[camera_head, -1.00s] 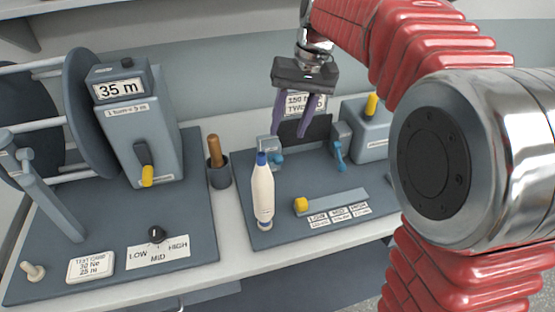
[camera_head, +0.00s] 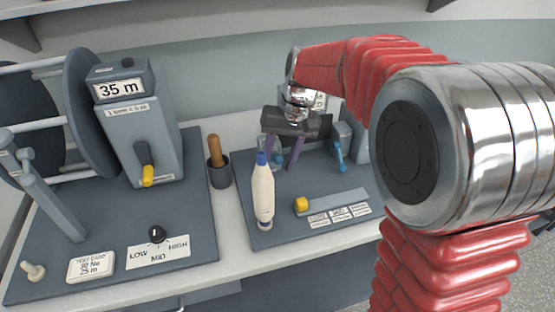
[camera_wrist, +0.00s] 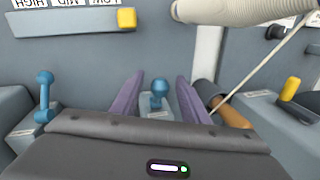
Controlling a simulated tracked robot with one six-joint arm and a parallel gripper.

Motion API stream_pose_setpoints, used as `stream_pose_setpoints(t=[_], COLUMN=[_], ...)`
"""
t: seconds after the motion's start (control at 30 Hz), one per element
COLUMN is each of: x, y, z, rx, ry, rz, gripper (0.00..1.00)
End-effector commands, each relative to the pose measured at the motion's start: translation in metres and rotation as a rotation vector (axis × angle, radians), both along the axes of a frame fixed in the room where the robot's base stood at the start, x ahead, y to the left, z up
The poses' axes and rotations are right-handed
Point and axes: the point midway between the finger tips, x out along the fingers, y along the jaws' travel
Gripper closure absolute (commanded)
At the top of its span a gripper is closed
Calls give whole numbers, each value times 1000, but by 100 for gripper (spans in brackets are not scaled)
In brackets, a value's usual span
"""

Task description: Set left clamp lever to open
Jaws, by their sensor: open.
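The left clamp's blue lever (camera_head: 277,159) is partly hidden behind the white bobbin and beside my fingers in the head view. In the wrist view the lever's round blue knob (camera_wrist: 158,88) shows between the two purple fingers, on its grey clamp base (camera_wrist: 150,108). My gripper (camera_head: 284,162) is open, low over the left clamp, with a finger on each side of the lever. Whether a finger touches it I cannot tell. The right clamp's blue lever (camera_head: 339,157) stands to the right, and also shows at the wrist view's left (camera_wrist: 44,92).
The white bobbin (camera_head: 263,195) with a blue top stands just in front of the left clamp. A brown-handled tool (camera_head: 214,150) sits in a dark cup (camera_head: 219,172) to the left. A yellow slider knob (camera_head: 301,204) lies in front. The winder (camera_head: 140,130) stands far left.

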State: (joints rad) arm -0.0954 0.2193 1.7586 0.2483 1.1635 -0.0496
Motion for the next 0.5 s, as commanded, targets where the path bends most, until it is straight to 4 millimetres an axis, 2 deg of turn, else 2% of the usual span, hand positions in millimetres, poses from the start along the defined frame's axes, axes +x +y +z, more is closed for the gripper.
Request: stream_pose_setpoints(t=[0.13,0.5], x=[0,0], y=[0,0], z=[0,1], rx=[0,0], ry=[0,0], rz=[0,-1], gripper=[59,85])
